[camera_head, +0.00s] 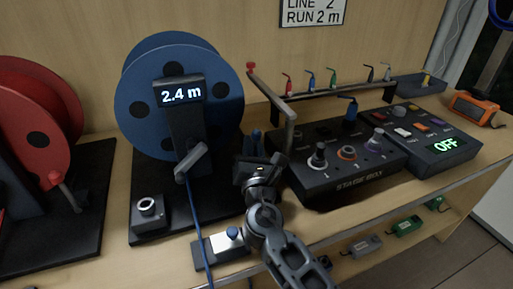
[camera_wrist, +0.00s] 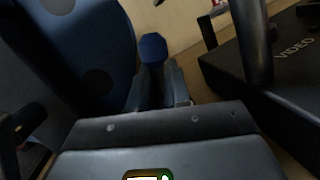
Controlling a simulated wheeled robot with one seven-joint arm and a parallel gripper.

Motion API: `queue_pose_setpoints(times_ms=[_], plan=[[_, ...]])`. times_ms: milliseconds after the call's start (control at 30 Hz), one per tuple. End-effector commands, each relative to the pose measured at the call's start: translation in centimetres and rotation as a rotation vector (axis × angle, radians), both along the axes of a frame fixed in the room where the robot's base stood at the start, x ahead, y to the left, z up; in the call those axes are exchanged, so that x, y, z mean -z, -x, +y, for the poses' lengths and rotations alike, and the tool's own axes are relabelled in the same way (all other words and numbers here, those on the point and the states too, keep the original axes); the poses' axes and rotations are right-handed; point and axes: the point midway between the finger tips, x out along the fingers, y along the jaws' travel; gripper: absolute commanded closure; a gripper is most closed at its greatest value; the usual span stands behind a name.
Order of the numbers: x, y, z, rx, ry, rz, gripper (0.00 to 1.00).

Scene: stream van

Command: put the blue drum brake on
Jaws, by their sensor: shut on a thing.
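The blue drum (camera_head: 222,82) stands upright on a dark base, and its display reads 2.4 m. It also fills the upper left of the wrist view (camera_wrist: 75,45). My gripper (camera_head: 255,148) is at the drum's lower right side. In the wrist view its fingers (camera_wrist: 158,85) are closed on a blue-tipped handle (camera_wrist: 153,46), whose rounded tip shows beyond them. The handle's lower part is hidden by the fingers. A small box with a white-ringed knob (camera_head: 148,206) sits on the drum's base at the front left.
A grey post with a bar (camera_head: 290,130) stands just right of my gripper. The black stage box (camera_head: 345,180) and a panel reading OFF (camera_head: 445,146) are further right. A red drum (camera_head: 38,105) stands left. A blue cable (camera_head: 197,225) runs down past a blue-knobbed block (camera_head: 215,247).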

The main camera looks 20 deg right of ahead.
Motion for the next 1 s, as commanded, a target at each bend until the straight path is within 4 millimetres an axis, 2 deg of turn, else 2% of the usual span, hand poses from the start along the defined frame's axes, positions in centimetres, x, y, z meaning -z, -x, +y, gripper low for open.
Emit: queue_pose_setpoints(times_ms=[233,667,700,900,1000], plan=[[-0.09,0.00,0.43,0.000,0.067,0.000,1.00],[-0.13,0.00,0.49,0.000,0.076,0.001,1.00],[-0.13,0.00,0.49,0.000,0.076,0.001,0.81],[-0.13,0.00,0.48,0.000,0.076,0.000,0.63],[-0.15,0.00,0.47,0.000,0.075,0.000,0.63]])
